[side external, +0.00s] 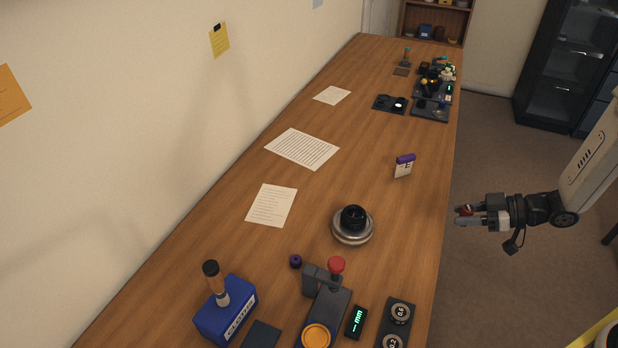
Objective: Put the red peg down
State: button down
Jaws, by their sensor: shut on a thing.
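My gripper (465,215) is at the right of the side external view, pointing left. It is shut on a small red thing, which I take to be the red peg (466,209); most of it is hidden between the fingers. In the picture the gripper appears just past the right edge of the wooden table (385,210), against the floor. I cannot tell its height exactly.
A round metal base with a black lens part (353,219) stands mid-table. Nearer are a red-knobbed press (322,292), a blue block with a handled tool (227,312) and a dial plate (397,325). A purple-topped label stand (404,166) is behind. Papers (302,149) lie left.

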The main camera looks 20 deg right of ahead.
jog(key=w+f, duration=0.4)
jog(key=w, duration=0.5)
send_over(413, 219)
jog(key=shift+s+f, duration=0.15)
jog(key=shift+f, duration=2.5)
jog(key=shift+f, duration=0.15)
jog(key=shift+w+f, duration=0.25)
jog(key=shift+f, duration=0.1)
jog(key=shift+d+f, duration=0.1)
jog(key=shift+f, duration=1.2)
jog(key=shift+f, duration=0.15)
jog(key=shift+c, duration=2)
grip_release()
